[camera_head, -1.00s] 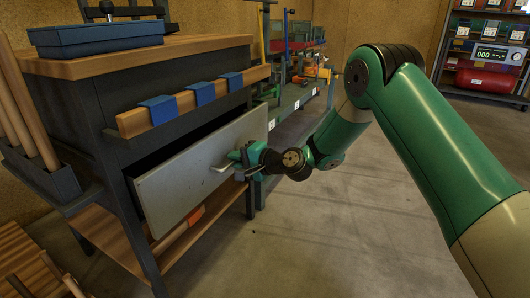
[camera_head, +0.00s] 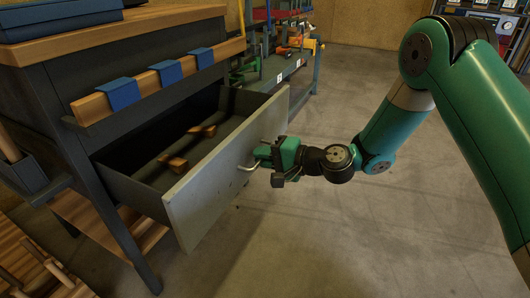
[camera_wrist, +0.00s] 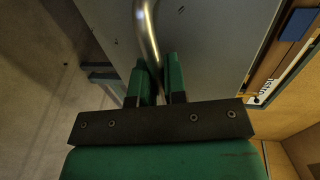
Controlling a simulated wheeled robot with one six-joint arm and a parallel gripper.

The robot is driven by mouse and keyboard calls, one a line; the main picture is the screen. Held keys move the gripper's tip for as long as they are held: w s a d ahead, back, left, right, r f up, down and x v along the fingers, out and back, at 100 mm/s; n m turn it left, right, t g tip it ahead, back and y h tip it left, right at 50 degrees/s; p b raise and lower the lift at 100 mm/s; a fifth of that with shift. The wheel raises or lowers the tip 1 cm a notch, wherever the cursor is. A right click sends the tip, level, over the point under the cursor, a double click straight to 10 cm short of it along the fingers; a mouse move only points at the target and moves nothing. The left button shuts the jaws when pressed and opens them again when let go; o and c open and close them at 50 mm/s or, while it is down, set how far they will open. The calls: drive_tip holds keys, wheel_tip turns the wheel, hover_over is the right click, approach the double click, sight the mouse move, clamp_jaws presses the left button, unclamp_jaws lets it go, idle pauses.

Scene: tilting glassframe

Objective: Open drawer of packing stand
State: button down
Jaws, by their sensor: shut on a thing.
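The packing stand (camera_head: 48,95) is on the left in the head view, a dark frame with a wooden top. Its drawer (camera_head: 226,184) has a grey front panel and stands well out from the stand. A wooden item (camera_head: 173,163) and another (camera_head: 202,130) lie inside the drawer. My gripper (camera_head: 262,157) is at the drawer front, shut on the metal handle (camera_head: 247,166). In the wrist view the handle (camera_wrist: 149,38) runs down between the two green fingers (camera_wrist: 158,82), and the grey panel lies behind it.
A wooden rail with blue clips (camera_head: 120,92) runs above the drawer. A wooden lower shelf (camera_head: 100,220) is under it. A workbench with tools (camera_head: 285,75) stands behind. The concrete floor (camera_head: 330,240) to the right and in front is clear.

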drive_tip(key=c, duration=1.2)
unclamp_jaws()
drive_tip(key=shift+w+d, duration=0.1)
drive_tip(key=shift+d, duration=0.1)
drive_tip(key=p+v, duration=0.4)
drive_tip(key=v, duration=1.3)
drive_tip(key=shift+p, duration=0.35)
drive_tip(key=shift+d, duration=0.1)
